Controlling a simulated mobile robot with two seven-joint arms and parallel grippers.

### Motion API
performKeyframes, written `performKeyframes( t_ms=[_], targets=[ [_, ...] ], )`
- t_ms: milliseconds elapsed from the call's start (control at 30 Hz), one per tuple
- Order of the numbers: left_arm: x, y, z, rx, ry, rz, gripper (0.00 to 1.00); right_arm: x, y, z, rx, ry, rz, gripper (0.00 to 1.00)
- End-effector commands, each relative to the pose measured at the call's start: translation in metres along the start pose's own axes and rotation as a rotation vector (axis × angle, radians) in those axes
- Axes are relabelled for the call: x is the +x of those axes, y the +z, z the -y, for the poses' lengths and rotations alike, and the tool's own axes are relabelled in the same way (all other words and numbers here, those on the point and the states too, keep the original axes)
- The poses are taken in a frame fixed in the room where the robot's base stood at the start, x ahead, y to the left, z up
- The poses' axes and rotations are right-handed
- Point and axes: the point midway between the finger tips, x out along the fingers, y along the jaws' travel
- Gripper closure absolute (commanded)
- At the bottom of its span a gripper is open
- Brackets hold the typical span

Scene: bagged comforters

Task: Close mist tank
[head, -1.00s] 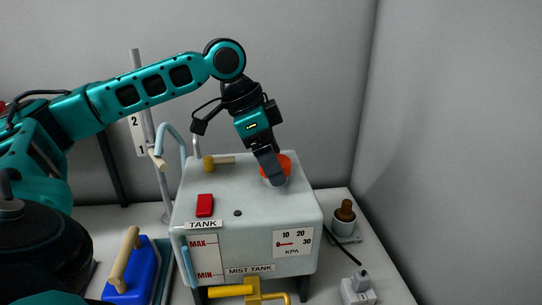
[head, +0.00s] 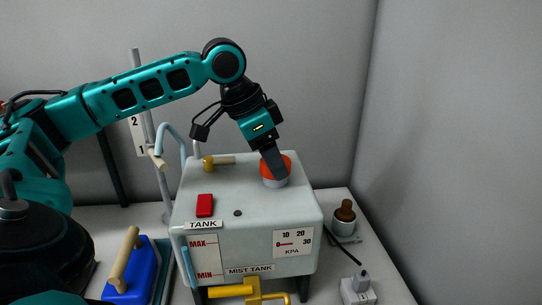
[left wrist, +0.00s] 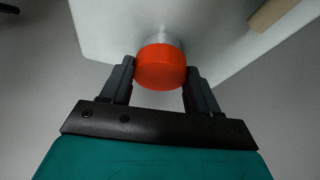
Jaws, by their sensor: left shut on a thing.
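The mist tank (head: 247,218) is a pale grey box with a "MIST TANK" label on its front. An orange-red cap (head: 289,163) sits on a light metal neck at the back right of its top. My left gripper (head: 277,170) comes down onto the cap from above. In the left wrist view the cap (left wrist: 160,67) lies between the two fingers of the left gripper (left wrist: 161,80), which is shut on it. The cap hides part of the neck (left wrist: 162,38) in that view. My right gripper is not in view.
A red block (head: 205,205) and a beige-handled valve (head: 219,161) are on the tank top. A yellow pipe (head: 240,290) is below its front. A blue box (head: 140,272) stands left, and a brown-topped fitting (head: 345,214) right. Walls close in behind and right.

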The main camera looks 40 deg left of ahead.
Motion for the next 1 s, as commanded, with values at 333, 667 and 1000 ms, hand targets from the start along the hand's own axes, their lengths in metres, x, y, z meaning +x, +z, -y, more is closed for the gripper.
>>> performKeyframes(
  t_ms=[333, 667, 1000],
  targets=[
    [0.0002, -0.0001, -0.0008, 0.001, 0.002, 0.000, 0.69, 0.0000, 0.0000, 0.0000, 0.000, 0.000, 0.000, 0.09],
    [0.0010, -0.0002, 0.0006, 0.110, 0.051, 0.000, 0.74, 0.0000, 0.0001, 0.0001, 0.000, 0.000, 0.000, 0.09],
    [0.0014, -0.0009, 0.0027, 0.405, 0.174, 0.000, 0.74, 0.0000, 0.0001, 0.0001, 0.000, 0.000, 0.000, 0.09]
  ],
)
